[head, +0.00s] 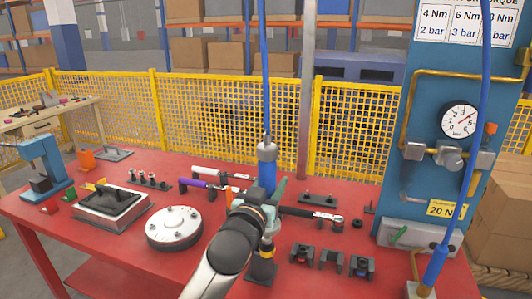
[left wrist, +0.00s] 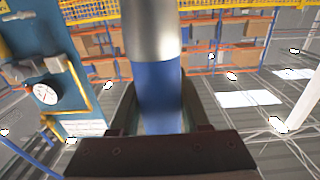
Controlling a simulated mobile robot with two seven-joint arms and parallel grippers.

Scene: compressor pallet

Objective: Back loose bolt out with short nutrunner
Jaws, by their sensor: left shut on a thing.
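A blue nutrunner (head: 267,168) with a silver top hangs upright on a blue hose. My left gripper (head: 258,212) is shut on it. In the left wrist view the blue and silver body (left wrist: 158,90) stands between the fingers. Its lower end is partly hidden behind my gripper and lines up with a dark stand (head: 262,268); I cannot tell whether they touch. A pale round cover (head: 174,228) with several bolts lies on the red table (head: 110,240), left of my arm. I cannot tell which bolt is loose. My right gripper is not in view.
A second blue tool (head: 436,266) with a hose stands at front right, beside the blue gauge panel (head: 425,70). Torque wrenches (head: 310,214) and small black holders (head: 331,260) lie near my gripper. A grey block (head: 112,206) sits left of the cover.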

